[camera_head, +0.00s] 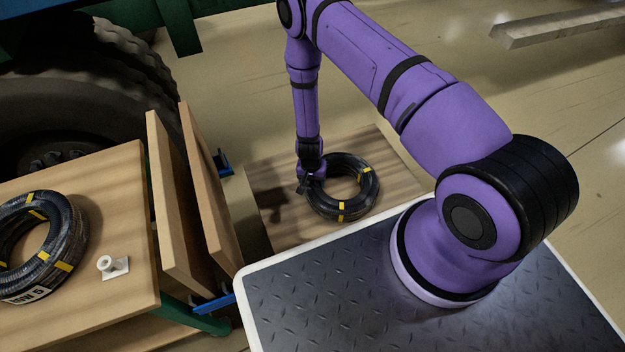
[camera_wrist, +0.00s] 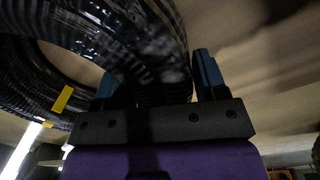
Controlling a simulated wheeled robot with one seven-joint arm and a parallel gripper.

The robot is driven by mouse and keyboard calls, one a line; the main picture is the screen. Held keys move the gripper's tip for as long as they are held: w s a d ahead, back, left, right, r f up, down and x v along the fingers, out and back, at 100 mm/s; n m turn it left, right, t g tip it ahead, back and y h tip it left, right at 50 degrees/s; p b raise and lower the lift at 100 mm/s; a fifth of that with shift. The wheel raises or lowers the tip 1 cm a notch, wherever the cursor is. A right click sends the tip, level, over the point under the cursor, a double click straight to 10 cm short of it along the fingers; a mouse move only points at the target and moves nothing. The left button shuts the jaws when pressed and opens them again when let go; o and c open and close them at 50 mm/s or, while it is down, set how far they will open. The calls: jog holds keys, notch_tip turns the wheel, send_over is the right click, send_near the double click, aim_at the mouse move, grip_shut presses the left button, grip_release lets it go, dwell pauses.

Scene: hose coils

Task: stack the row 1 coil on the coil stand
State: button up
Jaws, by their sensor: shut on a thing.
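My gripper (camera_head: 304,184) is shut on the rim of a black coil (camera_head: 345,207) with yellow tape bands, at the coil's left side. The coil lies about flat over a wooden board (camera_head: 270,228); I cannot tell whether it rests there or hangs just above. No row label shows on it. In the wrist view the coil (camera_wrist: 110,35) fills the upper left and its rim passes between the jaws (camera_wrist: 155,88). Another black coil (camera_head: 62,245), labelled ROW 5, lies on a wooden table (camera_head: 110,180) at left. I cannot tell which thing is the coil stand.
A white fitting (camera_head: 113,266) stands on the table beside the labelled coil. Two upright wooden boards (camera_head: 185,215) stand between the table and the wooden board. A large tyre (camera_head: 95,70) is behind. A pale beam (camera_head: 560,27) lies at upper right. Floor between is clear.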

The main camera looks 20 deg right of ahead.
jog(key=shift+f, duration=0.2)
dwell(0.4)
jog(key=o, duration=1.8)
jog(key=shift+c, duration=0.2)
jog(key=shift+r, duration=0.1)
jog(key=shift+w+a+r, duration=0.1)
jog(key=shift+r, duration=1.6)
jog(key=shift+w+a+r, duration=0.1)
jog(key=shift+r, duration=1.55)
jog(key=shift+r, duration=0.1)
notch_tip(320, 180, up, 11)
jog(key=shift+w+a, duration=0.15)
jog(key=shift+w, duration=0.05)
